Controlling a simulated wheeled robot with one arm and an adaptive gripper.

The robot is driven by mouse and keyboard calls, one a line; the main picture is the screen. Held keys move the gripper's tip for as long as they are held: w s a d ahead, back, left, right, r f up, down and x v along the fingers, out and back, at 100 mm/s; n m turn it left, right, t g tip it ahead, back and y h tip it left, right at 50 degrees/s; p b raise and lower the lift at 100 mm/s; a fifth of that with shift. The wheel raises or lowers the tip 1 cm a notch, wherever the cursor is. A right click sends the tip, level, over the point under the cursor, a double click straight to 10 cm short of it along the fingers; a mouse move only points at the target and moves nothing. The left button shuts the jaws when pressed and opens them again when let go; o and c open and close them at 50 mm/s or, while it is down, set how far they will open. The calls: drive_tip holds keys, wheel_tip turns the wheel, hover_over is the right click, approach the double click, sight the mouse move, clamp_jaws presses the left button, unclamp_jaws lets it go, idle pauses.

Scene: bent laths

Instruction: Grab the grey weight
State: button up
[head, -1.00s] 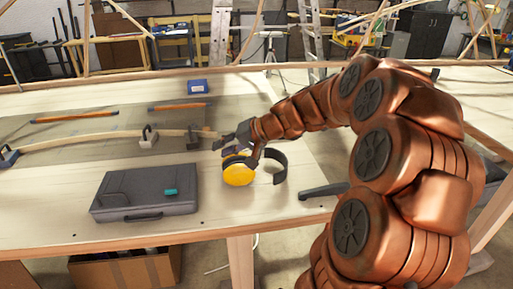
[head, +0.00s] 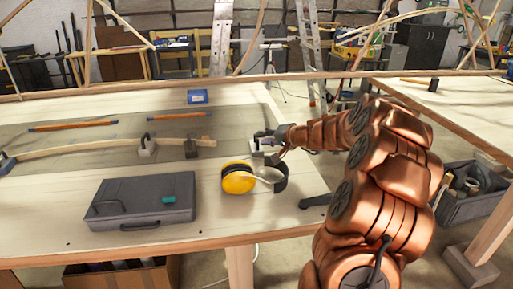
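My gripper (head: 266,139) is at the end of my copper-coloured arm, over the table behind the yellow ear defenders. A small light grey block, which looks like a grey weight (head: 262,148), sits right below and at its fingers. I cannot tell whether the fingers touch it or are closed on it. A further weight (head: 6,163) is at the left edge.
Yellow ear defenders (head: 237,179) with a dark band lie just in front of my gripper. A grey case (head: 143,208) with a teal item on it lies at the front.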

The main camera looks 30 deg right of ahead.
drive_tip(key=shift+x, duration=1.4)
drive_tip(key=shift+r, duration=0.1)
clamp_jaws()
